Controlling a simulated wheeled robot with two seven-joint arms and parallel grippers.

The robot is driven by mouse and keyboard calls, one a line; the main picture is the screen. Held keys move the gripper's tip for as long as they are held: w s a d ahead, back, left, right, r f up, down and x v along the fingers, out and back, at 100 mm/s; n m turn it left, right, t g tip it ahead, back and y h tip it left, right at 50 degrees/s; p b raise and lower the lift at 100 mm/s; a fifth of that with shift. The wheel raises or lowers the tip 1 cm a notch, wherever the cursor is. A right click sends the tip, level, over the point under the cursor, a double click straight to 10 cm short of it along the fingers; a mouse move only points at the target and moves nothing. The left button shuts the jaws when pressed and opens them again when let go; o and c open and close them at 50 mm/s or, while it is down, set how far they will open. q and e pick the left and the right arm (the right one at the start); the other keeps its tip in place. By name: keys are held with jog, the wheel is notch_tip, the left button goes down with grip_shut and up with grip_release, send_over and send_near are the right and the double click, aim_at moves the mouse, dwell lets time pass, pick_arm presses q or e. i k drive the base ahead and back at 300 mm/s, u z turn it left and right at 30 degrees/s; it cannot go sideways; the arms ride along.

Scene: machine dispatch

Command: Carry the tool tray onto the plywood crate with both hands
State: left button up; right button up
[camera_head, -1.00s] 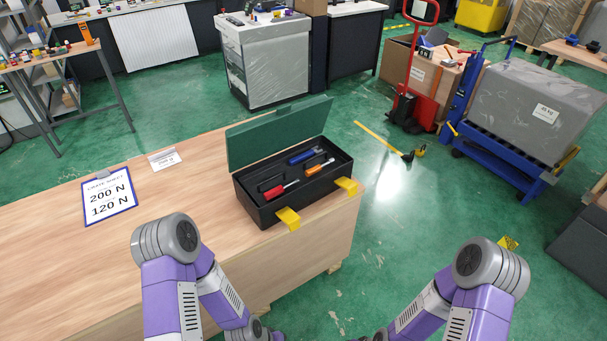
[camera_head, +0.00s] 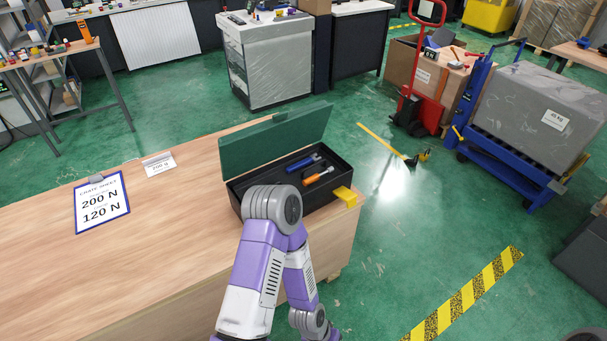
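The tool tray (camera_head: 325,207) is a black open box with a raised green lid (camera_head: 270,142). It sits on the right end of a light wooden top, which may be the plywood crate (camera_head: 165,240); I cannot be sure. Inside are a blue-handled tool (camera_head: 303,163) and an orange-handled tool (camera_head: 318,175). A yellow handle (camera_head: 346,196) shows at its right front corner.
A clipboard sheet (camera_head: 102,203) reading 200 N and 120 N and a small white card (camera_head: 159,164) lie on the wooden top. A blue cart (camera_head: 508,177) carries a grey wrapped block (camera_head: 540,108). Green floor to the right is mostly clear, with yellow-black tape (camera_head: 468,294).

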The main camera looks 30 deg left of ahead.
aim_at(173, 240)
jog(key=i, duration=1.35)
jog(key=u, duration=1.9)
